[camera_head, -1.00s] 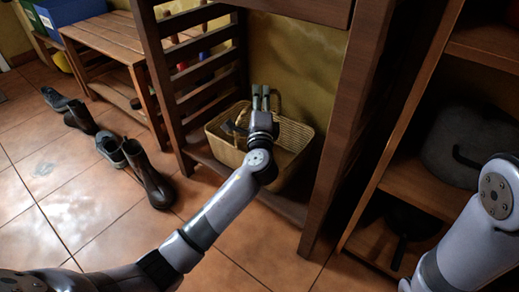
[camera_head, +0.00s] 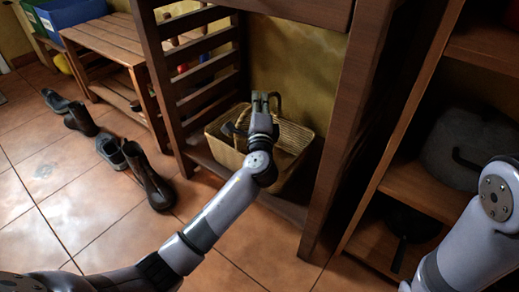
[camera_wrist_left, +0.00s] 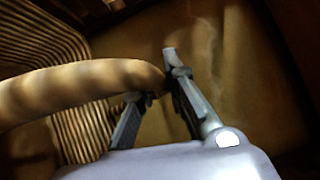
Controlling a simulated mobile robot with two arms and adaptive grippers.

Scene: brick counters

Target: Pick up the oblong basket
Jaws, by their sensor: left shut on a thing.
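The oblong basket (camera_head: 223,151) is tan wicker and sits on the low shelf of a dark wooden stand. My left gripper (camera_head: 266,97) reaches over it from the front and hides part of its middle. In the left wrist view the basket's thick curved handle (camera_wrist_left: 80,85) passes between the fingers of the left gripper (camera_wrist_left: 150,100), which is shut on it. The ribbed basket side (camera_wrist_left: 85,130) shows behind. My right arm shows at the right edge of the head view; its gripper is out of the picture.
The stand's slatted side (camera_head: 195,75) is left of the basket, and its thick front leg (camera_head: 335,150) is close on the right. A shelf unit (camera_head: 420,185) stands farther right. Boots (camera_head: 150,180) and shoes stand on the tiled floor at left.

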